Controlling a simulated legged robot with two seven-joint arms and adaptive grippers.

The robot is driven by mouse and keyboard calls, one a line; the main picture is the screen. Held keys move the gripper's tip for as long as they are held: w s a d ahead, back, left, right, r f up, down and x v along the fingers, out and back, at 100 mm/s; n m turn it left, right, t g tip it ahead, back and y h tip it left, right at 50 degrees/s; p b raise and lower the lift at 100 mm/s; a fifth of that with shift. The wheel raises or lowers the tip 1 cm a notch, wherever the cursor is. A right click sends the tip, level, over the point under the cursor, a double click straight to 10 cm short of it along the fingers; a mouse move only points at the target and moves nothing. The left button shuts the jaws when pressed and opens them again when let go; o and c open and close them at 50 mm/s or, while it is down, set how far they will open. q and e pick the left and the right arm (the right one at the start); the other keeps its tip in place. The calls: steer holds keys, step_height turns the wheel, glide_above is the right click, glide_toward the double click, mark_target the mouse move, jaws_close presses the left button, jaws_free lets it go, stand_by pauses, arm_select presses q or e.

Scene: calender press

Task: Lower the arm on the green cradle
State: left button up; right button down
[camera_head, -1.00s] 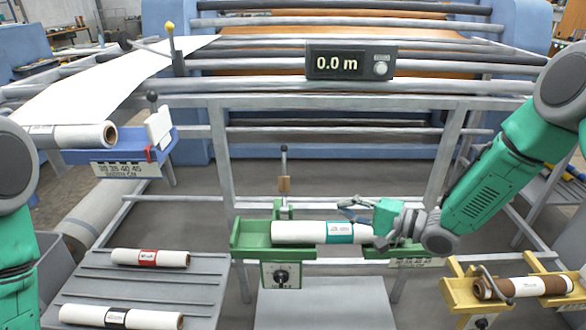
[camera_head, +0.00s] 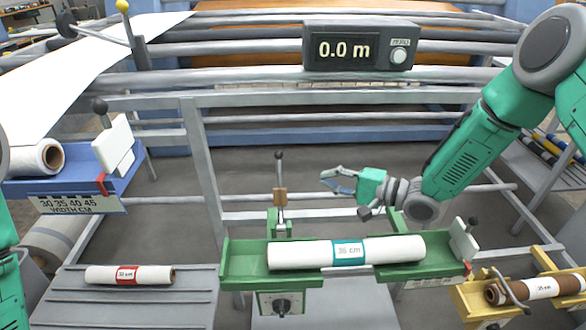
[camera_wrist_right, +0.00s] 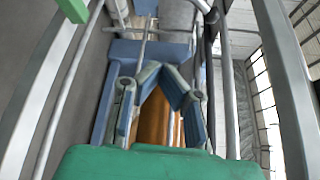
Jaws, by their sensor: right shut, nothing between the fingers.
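The green cradle (camera_head: 245,262) stands at the lower middle of the head view and bears a white roll (camera_head: 400,250) with a teal "36 cm" band. Behind the cradle a thin grey arm (camera_head: 281,205) with a black knob and a brown block stands upright from a green bracket. My right gripper (camera_head: 332,180) is shut and empty, above and behind the roll, to the right of the upright arm and apart from it. Its fingers (camera_wrist_right: 155,82) also show in the right wrist view, where I cannot make out the cradle's arm. My left gripper is out of view.
A meter box (camera_head: 360,47) reading 0.0 m sits on the frame above. A blue cradle (camera_head: 75,190) is at left, a yellow cradle (camera_head: 470,297) with a brown roll (camera_head: 535,289) at right. A red-banded roll (camera_head: 105,275) lies on a grey table (camera_head: 140,310).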

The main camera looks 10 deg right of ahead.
mark_target(280, 191)
steer(key=a+r+x, duration=0.1)
steer(key=x, duration=0.9)
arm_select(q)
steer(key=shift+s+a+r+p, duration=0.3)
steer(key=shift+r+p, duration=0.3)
arm_select(e)
steer(key=s, duration=0.2)
steer(key=s+a, duration=0.1)
steer(key=s, duration=0.1)
steer(key=shift+r, duration=0.1)
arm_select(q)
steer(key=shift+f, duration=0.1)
